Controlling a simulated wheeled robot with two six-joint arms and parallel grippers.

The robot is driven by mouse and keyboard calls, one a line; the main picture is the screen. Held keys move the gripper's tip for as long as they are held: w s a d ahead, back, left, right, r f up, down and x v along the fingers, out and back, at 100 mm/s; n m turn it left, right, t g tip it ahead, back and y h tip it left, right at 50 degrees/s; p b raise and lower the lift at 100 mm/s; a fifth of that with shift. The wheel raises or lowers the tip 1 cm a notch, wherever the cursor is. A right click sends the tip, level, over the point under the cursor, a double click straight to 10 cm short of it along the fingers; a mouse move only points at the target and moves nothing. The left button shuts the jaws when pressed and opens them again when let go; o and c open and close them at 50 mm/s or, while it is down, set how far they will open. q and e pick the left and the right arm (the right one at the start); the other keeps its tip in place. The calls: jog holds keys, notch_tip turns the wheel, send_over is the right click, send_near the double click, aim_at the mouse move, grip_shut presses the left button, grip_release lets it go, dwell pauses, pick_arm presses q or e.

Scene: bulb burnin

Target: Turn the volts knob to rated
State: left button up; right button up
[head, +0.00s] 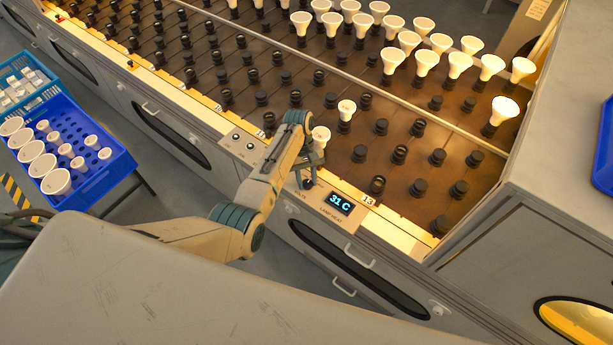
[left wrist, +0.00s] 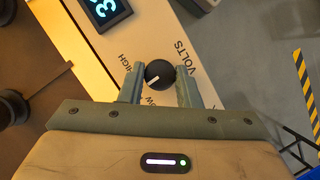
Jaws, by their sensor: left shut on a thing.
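The volts knob (left wrist: 160,74) is round and black with a white pointer line. In the left wrist view it sits between the two fingers of my left gripper (left wrist: 160,82), which is shut on it. The pointer points to the lower left in that view. The panel reads VOLTS and HIGH, and a partly covered word ends in OW; no rated mark can be read. In the head view my left gripper (head: 307,180) reaches down to the knob on the bench's front panel, beside the display (head: 341,202) showing 31 C. My right gripper is not in view.
The bench (head: 330,140) holds rows of black sockets, with several white bulbs lit at the back right. One bulb (head: 320,136) stands close to my left wrist. A blue crate (head: 98,180) of bulbs is at the left. A blue tray (head: 604,150) is at the right edge.

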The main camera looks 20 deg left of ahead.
pick_arm(q)
jog(key=shift+m, duration=0.4)
jog(key=o, duration=1)
jog(key=shift+w+r, duration=0.15)
jog(key=shift+r, duration=0.05)
jog(key=shift+b+v, duration=0.4)
jog(key=shift+v, duration=4.85)
jog(key=shift+d, duration=0.1)
